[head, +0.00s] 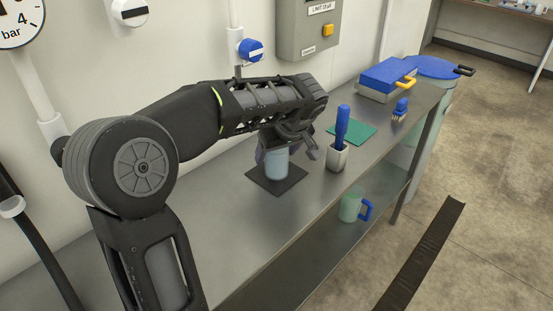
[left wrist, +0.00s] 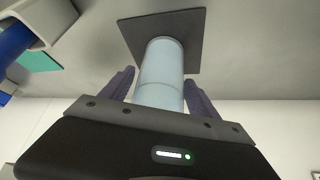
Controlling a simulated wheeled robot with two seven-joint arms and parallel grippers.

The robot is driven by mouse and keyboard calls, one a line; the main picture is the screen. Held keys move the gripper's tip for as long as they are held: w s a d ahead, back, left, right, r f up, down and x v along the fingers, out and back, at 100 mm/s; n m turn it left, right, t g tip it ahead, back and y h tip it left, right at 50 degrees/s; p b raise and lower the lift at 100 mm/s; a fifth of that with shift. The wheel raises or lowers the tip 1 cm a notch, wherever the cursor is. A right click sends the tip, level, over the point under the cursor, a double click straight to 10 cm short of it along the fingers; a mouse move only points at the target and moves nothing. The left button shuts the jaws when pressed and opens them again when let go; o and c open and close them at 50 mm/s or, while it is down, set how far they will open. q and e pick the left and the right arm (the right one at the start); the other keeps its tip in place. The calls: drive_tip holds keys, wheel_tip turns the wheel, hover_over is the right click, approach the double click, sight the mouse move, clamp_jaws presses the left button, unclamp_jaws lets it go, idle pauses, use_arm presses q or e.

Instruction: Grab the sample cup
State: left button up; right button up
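The sample cup (head: 276,165) is a pale blue cylinder standing upright on a dark square mat (head: 277,187) on the steel bench. In the left wrist view the cup (left wrist: 160,75) rises between the two purple-grey fingers of my left gripper (left wrist: 160,88). The fingers are spread, one on each side of the cup, with a narrow gap visible at least on the left side. In the head view my left gripper (head: 275,152) reaches down over the cup and hides its top. My right gripper is not in view.
A holder (head: 337,158) with a blue-handled tool stands just right of the cup. Farther along the bench (head: 225,190) are a green cloth (head: 352,132), a small blue brush (head: 400,109) and a blue-lidded box (head: 388,80). A mug (head: 351,206) sits on the lower shelf.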

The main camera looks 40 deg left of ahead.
use_arm(q)
clamp_jaws()
idle(0.6)
drive_tip(key=shift+r, duration=0.2)
idle(0.3)
